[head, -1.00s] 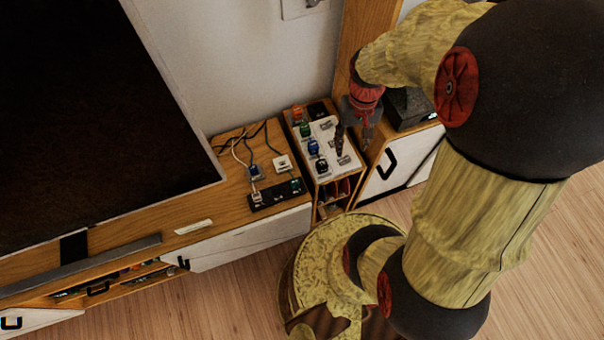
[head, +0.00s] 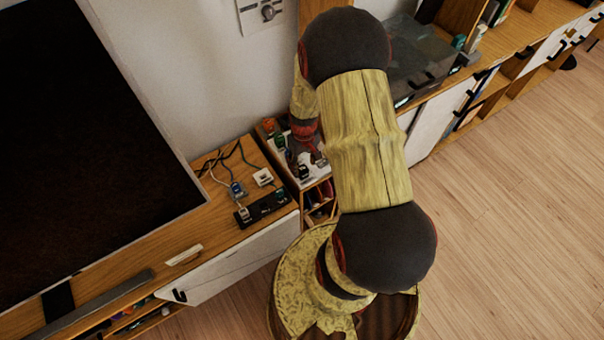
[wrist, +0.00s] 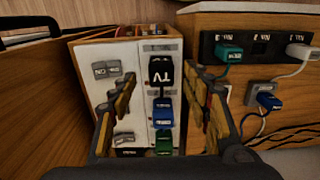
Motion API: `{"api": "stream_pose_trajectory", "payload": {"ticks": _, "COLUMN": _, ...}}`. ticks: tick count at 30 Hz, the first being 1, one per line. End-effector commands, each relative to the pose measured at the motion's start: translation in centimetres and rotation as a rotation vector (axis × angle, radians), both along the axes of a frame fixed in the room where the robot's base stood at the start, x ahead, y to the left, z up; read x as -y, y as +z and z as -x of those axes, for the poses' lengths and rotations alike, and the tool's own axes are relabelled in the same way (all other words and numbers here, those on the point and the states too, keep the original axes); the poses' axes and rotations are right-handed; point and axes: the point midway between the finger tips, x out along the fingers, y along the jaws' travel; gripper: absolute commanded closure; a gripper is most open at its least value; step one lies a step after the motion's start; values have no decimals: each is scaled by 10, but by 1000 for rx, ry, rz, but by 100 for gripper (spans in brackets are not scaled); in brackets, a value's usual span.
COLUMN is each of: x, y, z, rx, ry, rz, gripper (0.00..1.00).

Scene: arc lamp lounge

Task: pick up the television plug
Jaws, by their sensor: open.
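The television plug (wrist: 161,72) is black with a white "TV" label in the wrist view. It sits on a white panel (wrist: 129,85) on top of a wooden box, at the end of a row ahead of a blue plug (wrist: 163,112) and a green plug (wrist: 163,141). In the head view the black plug (head: 304,172) is at the near end of the row. My gripper (wrist: 161,88) is open over the panel, one finger on each side of the row. The plug shows between and slightly beyond the fingertips, and I see no contact.
The television (head: 75,150) stands left. A dark grey box (head: 415,55) stands behind my arm. Wooden walls border the panel.

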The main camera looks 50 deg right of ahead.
Motion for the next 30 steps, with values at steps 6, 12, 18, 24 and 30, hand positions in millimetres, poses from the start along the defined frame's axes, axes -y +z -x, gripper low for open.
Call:
{"api": "stream_pose_trajectory", "payload": {"ticks": 6, "x": -2, "y": -35, "z": -2, "rx": -3, "ry": 0, "rz": -2, "gripper": 52}}
{"api": "stream_pose_trajectory", "payload": {"ticks": 12, "x": -2, "y": -39, "z": -2, "rx": -1, "ry": -1, "rz": -1, "gripper": 52}}
{"api": "stream_pose_trajectory", "payload": {"ticks": 18, "x": -2, "y": -39, "z": -2, "rx": -2, "ry": -1, "rz": -1, "gripper": 58}}
{"api": "stream_pose_trajectory", "payload": {"ticks": 24, "x": -2, "y": -39, "z": -2, "rx": -2, "ry": -1, "rz": -1, "gripper": 69}}
{"api": "stream_pose_trajectory", "payload": {"ticks": 30, "x": -2, "y": -39, "z": -2, "rx": -2, "ry": -1, "rz": -1, "gripper": 80}}
